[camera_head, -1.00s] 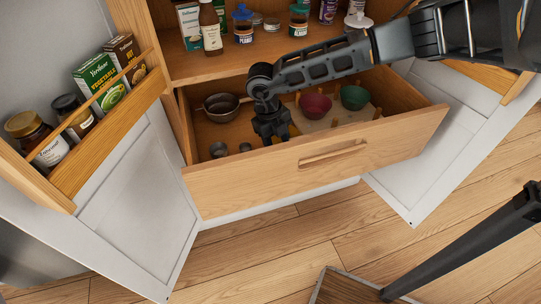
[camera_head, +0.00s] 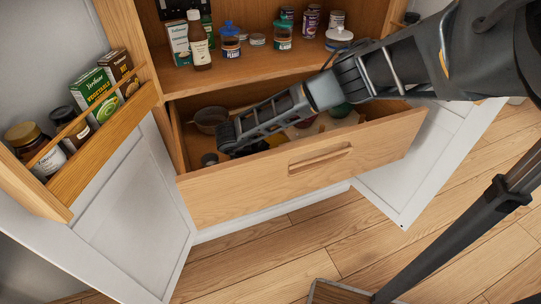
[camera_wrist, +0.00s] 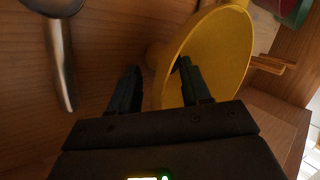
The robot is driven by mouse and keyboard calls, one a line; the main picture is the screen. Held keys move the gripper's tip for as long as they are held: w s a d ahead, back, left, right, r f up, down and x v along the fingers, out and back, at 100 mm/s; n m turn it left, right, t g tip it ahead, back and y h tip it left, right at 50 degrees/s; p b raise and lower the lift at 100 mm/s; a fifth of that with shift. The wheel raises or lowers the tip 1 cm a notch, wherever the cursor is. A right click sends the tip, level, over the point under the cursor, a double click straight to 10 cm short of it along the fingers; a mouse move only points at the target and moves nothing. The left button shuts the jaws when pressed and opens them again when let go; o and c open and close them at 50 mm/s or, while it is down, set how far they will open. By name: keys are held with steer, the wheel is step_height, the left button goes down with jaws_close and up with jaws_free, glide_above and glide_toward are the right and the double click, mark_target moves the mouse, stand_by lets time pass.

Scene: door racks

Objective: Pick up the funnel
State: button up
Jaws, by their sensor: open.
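The yellow funnel (camera_wrist: 222,50) lies in the open drawer and shows in the wrist view, its wide mouth facing right. My gripper (camera_wrist: 159,66) is open around the funnel's wall. One finger is on the outer side near the narrow end, and the other shows against the inside of the mouth. Whether either finger touches it, I cannot tell.
A metal strainer or pan (camera_head: 210,119) lies at the drawer's back left, and its handle (camera_wrist: 60,55) lies left of my gripper. Bowls are partly hidden by my arm. Open doors with racks flank the drawer.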

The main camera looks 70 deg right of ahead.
steer(key=shift+s+d+f, duration=0.15)
steer(key=shift+d+f, duration=0.1)
steer(key=shift+f, duration=0.1)
jaws_close()
